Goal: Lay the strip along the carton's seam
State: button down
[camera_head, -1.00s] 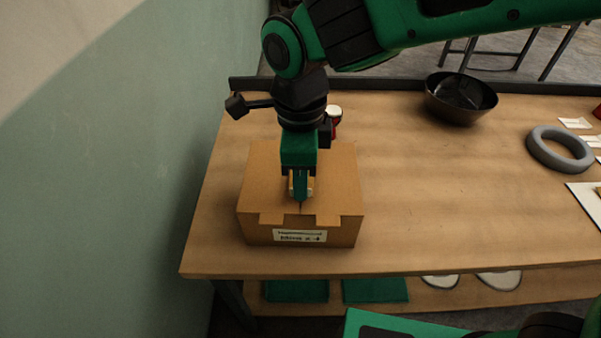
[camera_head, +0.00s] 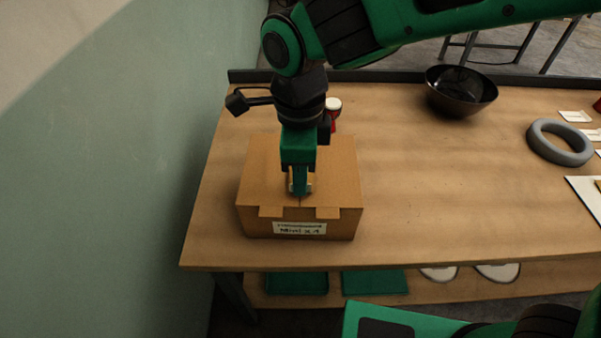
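The brown carton (camera_head: 262,180) stands closed near the left front of the bench, with a white label (camera_head: 300,228) on its front face. A short dark line of its top seam shows just in front of my gripper (camera_head: 300,188). My gripper points down at the middle of the carton's top. A small tan piece shows at the fingertips, but I cannot tell if it is the strip or part of the fingers. The gap between the fingers is too small to judge. The rest of the seam is hidden behind my gripper.
The wooden bench (camera_head: 420,190) is clear right of the carton. A small red and white drum (camera_head: 333,108) stands behind the carton. A black bowl (camera_head: 460,92) and a grey ring (camera_head: 560,142) lie farther right. A wall (camera_head: 120,180) rises at the left.

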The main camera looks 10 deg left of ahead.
jog(key=shift+f, duration=0.35)
jog(key=c, duration=1.9)
grip_release()
jog(key=shift+c, duration=0.2)
notch_tip(320, 180, up, 11)
jog(key=w+d+f+n, duration=0.1)
jog(key=w+d, duration=0.2)
jog(key=d, duration=0.6)
jog(key=w+d+f+n, duration=0.1)
jog(key=w+d+n, duration=0.15)
jog(key=d, duration=0.65)
jog(key=w+d+f, duration=0.1)
jog(key=w+d, duration=0.2)
jog(key=d, duration=0.7)
jog(key=s+d+f+n, duration=0.3)
jog(key=s+d, duration=0.4)
jog(key=d, duration=0.3)
jog(key=s+d+f+n, duration=0.3)
jog(key=s+d, duration=0.5)
jog(key=d, duration=0.3)
jog(key=shift+d, duration=0.3)
